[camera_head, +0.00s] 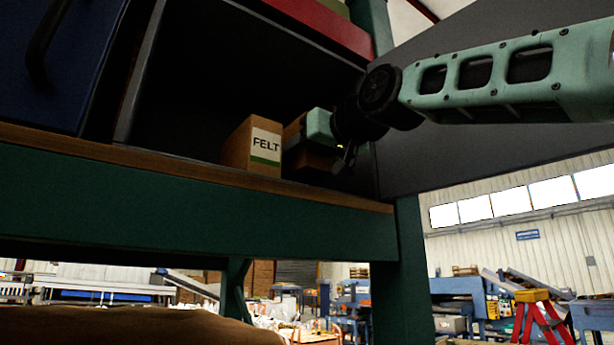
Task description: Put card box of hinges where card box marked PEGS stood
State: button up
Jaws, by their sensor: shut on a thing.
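My gripper (322,128) reaches from the right into a dark open compartment and is shut on a brown card box (307,158). The gripper hides much of this box, and no label on it can be read, so I cannot tell if it holds hinges or is marked PEGS. A card box marked FELT (253,146), with a white and green label, stands upright just left of the held box. I cannot tell whether the held box touches the shelf or the FELT box. No box with a PEGS label can be made out.
The compartment has a wooden front edge (180,162) above a green beam (190,200). A dark panel (136,75) bounds it on the left, beside a blue front with a handle (60,60). Dark room shows left of the FELT box. A large grey panel (480,120) lies behind my arm.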

aim_at(308, 176)
jog(key=shift+f, duration=1.75)
jog(key=shift+f+b, duration=0.15)
jog(key=shift+b, duration=0.25)
jog(key=o, duration=1.1)
